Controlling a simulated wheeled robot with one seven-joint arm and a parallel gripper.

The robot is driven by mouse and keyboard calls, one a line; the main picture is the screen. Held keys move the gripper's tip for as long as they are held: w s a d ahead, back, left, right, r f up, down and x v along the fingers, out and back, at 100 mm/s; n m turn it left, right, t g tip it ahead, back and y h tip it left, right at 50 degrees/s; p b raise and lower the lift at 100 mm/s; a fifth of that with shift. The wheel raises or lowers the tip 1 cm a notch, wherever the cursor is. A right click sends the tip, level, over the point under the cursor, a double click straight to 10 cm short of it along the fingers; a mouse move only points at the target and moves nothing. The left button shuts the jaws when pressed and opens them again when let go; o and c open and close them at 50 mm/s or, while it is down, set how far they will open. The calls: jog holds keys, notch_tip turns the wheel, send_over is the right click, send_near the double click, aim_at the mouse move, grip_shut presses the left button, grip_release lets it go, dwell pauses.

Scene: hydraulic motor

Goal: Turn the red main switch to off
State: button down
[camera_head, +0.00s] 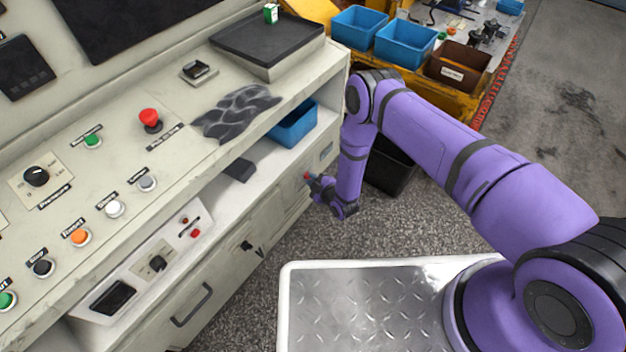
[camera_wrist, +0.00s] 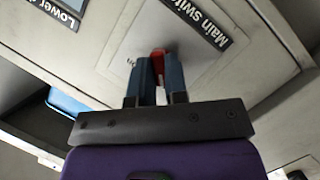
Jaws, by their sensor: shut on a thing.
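The red main switch (camera_wrist: 158,53) shows in the wrist view on a pale panel, beside a black label reading "Main switch" (camera_wrist: 197,20). Only its red tip shows between and beyond the fingers; the rest is hidden. My gripper (camera_wrist: 160,62) is shut on it, with the two blue-grey fingers close together on its sides. In the head view, my gripper (camera_head: 311,180) is at the front face of the console's lower cabinet, with a small bit of red at its tip. The switch's exact angle cannot be told.
The console (camera_head: 165,165) carries buttons and a red emergency stop (camera_head: 150,118) above and left of my gripper. A blue bin (camera_head: 294,125) sits on its shelf. A black bin (camera_head: 390,172) stands on the floor behind my arm. The floor in front of the cabinet is clear.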

jog(key=shift+w+a+r, duration=0.15)
jog(key=shift+a, duration=0.1)
jog(key=c, duration=1.1)
grip_release()
jog(key=shift+w, duration=0.1)
jog(key=shift+c, duration=0.2)
jog(key=shift+d, duration=0.1)
jog(key=v, duration=1)
jog(key=shift+s+d, duration=0.15)
jog(key=shift+s, duration=0.2)
jog(key=shift+w, duration=0.1)
